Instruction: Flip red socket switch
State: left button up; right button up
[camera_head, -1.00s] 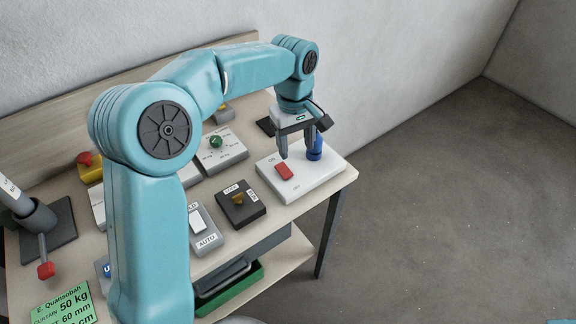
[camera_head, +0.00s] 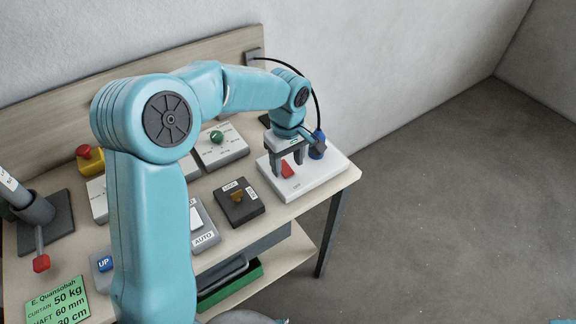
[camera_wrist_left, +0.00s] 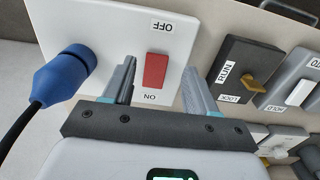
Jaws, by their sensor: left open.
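The red socket switch (camera_head: 287,169) is a red rocker on a white socket plate (camera_head: 318,183) at the right end of the table. In the left wrist view the red rocker (camera_wrist_left: 155,70) sits between OFF and ON labels, upside down there. A blue plug (camera_head: 317,148) with a black cable is in the plate, beside the switch. My left gripper (camera_head: 287,170) is open and empty, low over the plate. Its fingers (camera_wrist_left: 160,80) show either side of the rocker in the wrist view; whether they touch it I cannot tell.
A black box with a brown RUN/LOCK knob (camera_head: 239,203) stands left of the plate. A grey AUTO switch (camera_head: 204,235), a box with a green knob (camera_head: 219,147) and a yellow box with a red button (camera_head: 90,158) lie farther left. A wall is behind.

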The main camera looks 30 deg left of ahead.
aim_at(285, 169)
pick_arm(q)
jog(key=shift+w+d+f, duration=0.1)
jog(key=shift+w+f, duration=0.1)
jog(key=shift+f, duration=1.15)
jog(key=shift+s, duration=0.1)
